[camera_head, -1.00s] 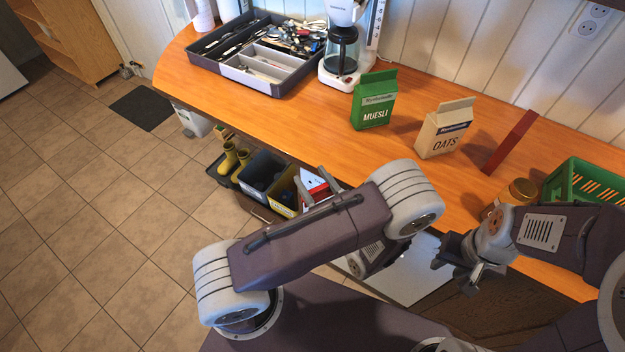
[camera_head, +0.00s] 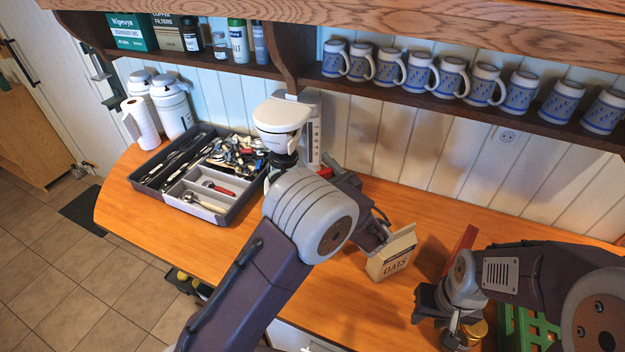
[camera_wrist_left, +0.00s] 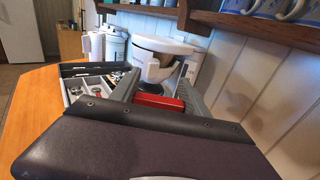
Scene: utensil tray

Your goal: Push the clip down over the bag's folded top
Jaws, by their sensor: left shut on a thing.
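My left gripper (camera_wrist_left: 158,88) is shut on a red clip (camera_wrist_left: 158,101), which lies between its fingers in the left wrist view. In the head view a bit of the red clip (camera_head: 325,172) shows above my left arm's large joint, by the coffee maker. The green muesli bag is hidden behind my left arm, apart from perhaps a sliver of green.
A coffee maker (camera_head: 283,118) stands by the wall, left of it a utensil tray (camera_head: 215,217). A red board (camera_head: 464,240), a jar (camera_head: 474,330) and a green crate (camera_head: 518,330) are at the right. A shelf with mugs (camera_head: 412,88) hangs above. The counter's left front is clear.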

